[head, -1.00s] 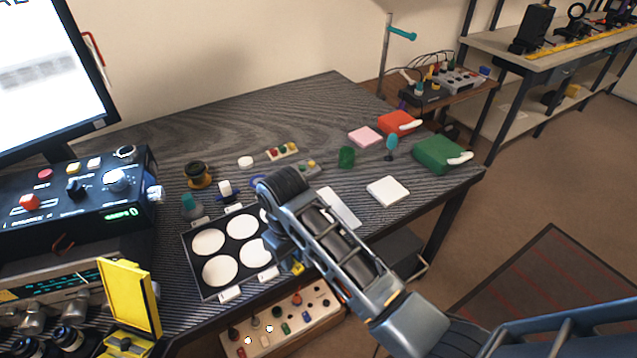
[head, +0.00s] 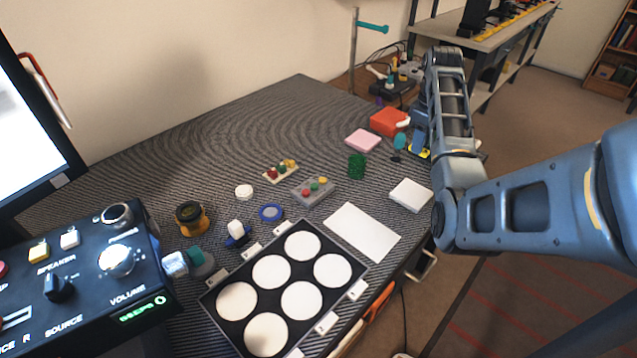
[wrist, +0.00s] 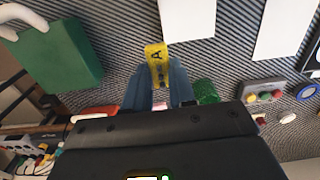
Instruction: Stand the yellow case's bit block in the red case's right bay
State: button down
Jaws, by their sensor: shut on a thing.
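My gripper (wrist: 158,88) is shut on a small yellow block (wrist: 156,62) marked with a black A, held between the blue fingertips in the wrist view. The block's lower part is hidden by the fingers. In the head view my gripper (head: 419,148) is at the right end of the desk, with a bit of yellow showing at its tips. The red case (head: 388,121) with a white handle lies just left of and behind it. In the wrist view the red case (wrist: 97,109) is mostly hidden behind my gripper. Its bays cannot be made out. The yellow case is not in view now.
A green case (wrist: 62,60) lies near my gripper. A pink pad (head: 362,140), green cylinder (head: 356,166), teal-topped item (head: 399,143) and white block (head: 410,195) stand nearby. A black tray with white discs (head: 206,303) fills the front. The desk's back middle is clear.

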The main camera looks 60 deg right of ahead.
jog(key=shift+s+d+r, duration=0.1)
jog(key=shift+s+d, duration=0.25)
jog(key=shift+d, duration=0.1)
jog(key=p, duration=0.2)
send_over(375, 182)
notch_tip(375, 182, down, 7)
jog(key=shift+r, duration=0.15)
jog(key=shift+f, duration=2.05)
jog(key=shift+a+f, duration=0.1)
jog(key=shift+f, duration=0.05)
jog(key=c, duration=0.9)
grip_release()
jog(key=shift+c, duration=0.2)
